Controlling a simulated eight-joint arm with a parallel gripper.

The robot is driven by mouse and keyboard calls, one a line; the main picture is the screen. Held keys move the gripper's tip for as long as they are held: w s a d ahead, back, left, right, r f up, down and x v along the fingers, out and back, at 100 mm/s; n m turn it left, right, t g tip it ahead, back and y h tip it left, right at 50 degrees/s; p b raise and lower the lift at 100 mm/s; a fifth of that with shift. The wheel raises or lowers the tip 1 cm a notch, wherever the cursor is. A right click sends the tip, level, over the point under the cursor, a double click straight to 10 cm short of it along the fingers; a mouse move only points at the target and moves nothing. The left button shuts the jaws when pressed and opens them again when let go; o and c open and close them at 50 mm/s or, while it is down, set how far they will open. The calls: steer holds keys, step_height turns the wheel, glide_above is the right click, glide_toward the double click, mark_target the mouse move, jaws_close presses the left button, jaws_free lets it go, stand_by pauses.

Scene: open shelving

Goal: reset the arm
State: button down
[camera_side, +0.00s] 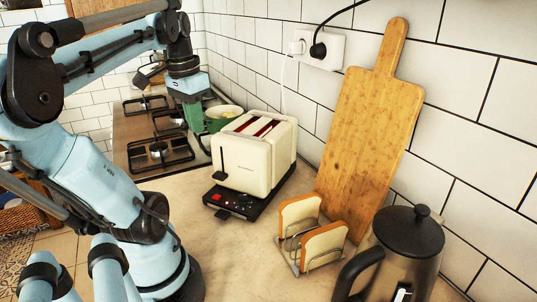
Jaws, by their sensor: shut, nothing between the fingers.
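My arm is light blue with dark joints and fills the left side of the side view. It rises from the counter, bends high up and comes down toward the stove. My gripper (196,122) hangs pointing down at the upper middle, left of the toaster and in front of the green pot. Its fingers are small, greenish and close together. It is shut and holds nothing. I cannot tell exactly how high its tips are above the surface behind.
A cream toaster (243,166) stands on a black base near the wall. A green pot (222,118) is behind it, beside the gas stove (160,150). A bread rack (312,252), a cutting board (365,120) and a dark kettle (405,250) stand right. Counter in front of the toaster is clear.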

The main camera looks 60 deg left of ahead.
stand_by(0.3)
